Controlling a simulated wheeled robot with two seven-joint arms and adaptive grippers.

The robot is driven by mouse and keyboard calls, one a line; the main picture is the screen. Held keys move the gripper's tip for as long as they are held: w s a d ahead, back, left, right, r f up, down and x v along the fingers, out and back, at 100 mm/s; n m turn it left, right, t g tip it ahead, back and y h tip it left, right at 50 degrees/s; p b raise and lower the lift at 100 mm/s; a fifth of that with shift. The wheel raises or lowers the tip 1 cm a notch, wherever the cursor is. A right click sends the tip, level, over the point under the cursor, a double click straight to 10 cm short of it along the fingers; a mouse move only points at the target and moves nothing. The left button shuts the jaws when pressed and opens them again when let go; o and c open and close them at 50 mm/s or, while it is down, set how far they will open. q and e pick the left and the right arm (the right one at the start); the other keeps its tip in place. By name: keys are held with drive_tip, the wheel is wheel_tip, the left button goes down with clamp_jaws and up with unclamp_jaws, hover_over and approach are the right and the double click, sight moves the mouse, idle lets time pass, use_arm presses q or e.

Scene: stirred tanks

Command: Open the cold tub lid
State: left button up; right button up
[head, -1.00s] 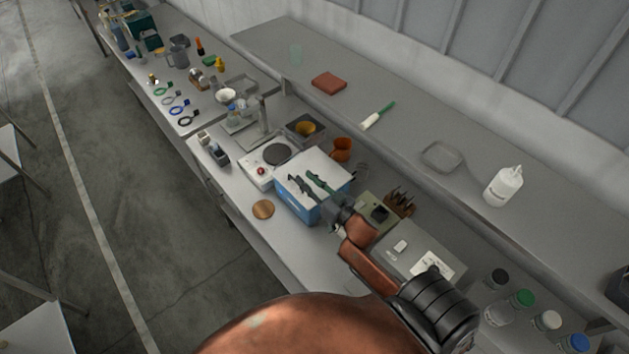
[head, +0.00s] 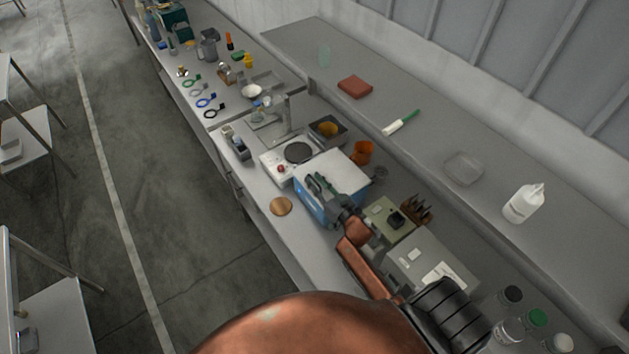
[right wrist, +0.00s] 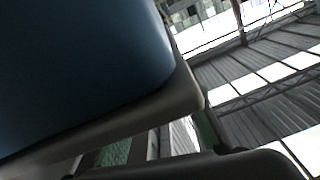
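The cold tub (head: 312,203) is a blue box on the bench in the head view. Its flat white lid (head: 345,172) lies on top and looks closed. My right gripper (head: 316,183) is at the tub's near side, by the lid's edge, and hides part of both. In the right wrist view the blue tub wall (right wrist: 80,70) fills the left, with the pale lid rim (right wrist: 165,108) close to the dark gripper parts below. Contact cannot be told, nor whether the fingers hold anything. My left gripper is out of view.
A hotplate (head: 290,160) stands left of the tub and a wooden disc (head: 281,206) lies in front. A green-grey box (head: 388,220) and an orange cup (head: 363,151) are close by on the right and behind. The raised shelf behind has free room.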

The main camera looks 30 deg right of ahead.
drive_tip(key=shift+w, duration=0.1)
drive_tip(key=shift+c, duration=0.5)
clamp_jaws()
